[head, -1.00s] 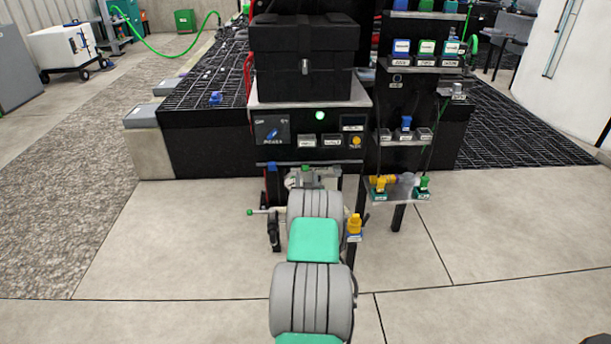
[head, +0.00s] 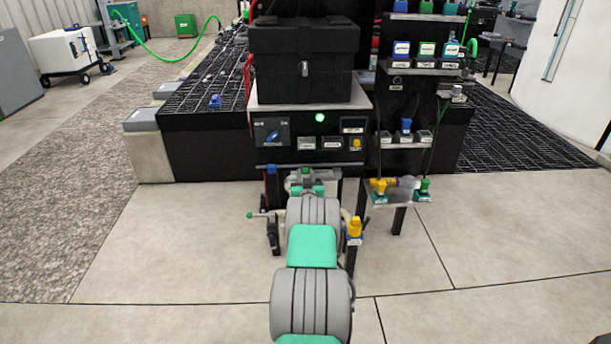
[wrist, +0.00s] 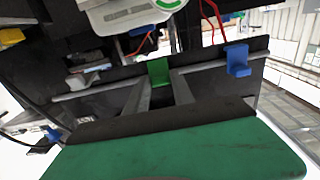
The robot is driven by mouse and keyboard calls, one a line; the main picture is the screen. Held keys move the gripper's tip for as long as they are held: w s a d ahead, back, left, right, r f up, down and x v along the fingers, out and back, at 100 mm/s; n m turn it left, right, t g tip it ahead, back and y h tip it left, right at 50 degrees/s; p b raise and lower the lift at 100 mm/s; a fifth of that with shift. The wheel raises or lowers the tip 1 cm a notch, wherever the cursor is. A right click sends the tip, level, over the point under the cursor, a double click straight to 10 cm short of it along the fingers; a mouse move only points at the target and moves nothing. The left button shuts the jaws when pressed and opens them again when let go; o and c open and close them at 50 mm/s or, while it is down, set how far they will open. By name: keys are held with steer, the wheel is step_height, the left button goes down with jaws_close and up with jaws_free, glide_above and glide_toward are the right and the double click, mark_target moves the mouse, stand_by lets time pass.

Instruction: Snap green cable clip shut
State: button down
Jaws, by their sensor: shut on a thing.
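The green cable clip (wrist: 159,71) sits on a grey rail at the front of the black cabinet, near the middle of the wrist view. My gripper (wrist: 163,80) reaches up to it from below, its two fingers closing on the clip's lower part. In the head view a small green piece (head: 306,171) shows at the far end of my arm, under the cabinet's front panel. My own arm hides much of the gripper there. The clip's latch is too small to make out.
A blue clip (wrist: 238,60) hangs on the same rail to the right, with red cables above. A yellow-topped connector (head: 354,227) stands right of my arm. A shelf with yellow and green fittings (head: 399,199) is farther right. The floor at left is clear.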

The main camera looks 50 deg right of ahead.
mark_target(305, 165)
stand_by(0.3)
steer(key=shift+w+d+r+g+y+p, duration=0.15)
steer(key=shift+r+g+y+p, duration=0.5)
steer(key=shift+p, duration=0.35)
steer(key=shift+w+d+r+g+y+p, duration=0.25)
steer(key=shift+g+y+p, duration=0.2)
steer(key=shift+g+y, duration=0.3)
steer(key=shift+w+d+r+g+y+p, duration=0.1)
steer(key=shift+r+g+y+p, duration=0.35)
steer(key=shift+y, duration=0.35)
steer(key=c, duration=1.2)
jaws_free()
steer(key=shift+f, duration=0.1)
steer(key=shift+c, duration=0.2)
steer(key=shift+s+a+r, duration=0.15)
steer(key=shift+s+r, duration=0.05)
steer(key=shift+r, duration=0.1)
steer(key=p+v, duration=0.2)
steer(key=v, duration=0.5)
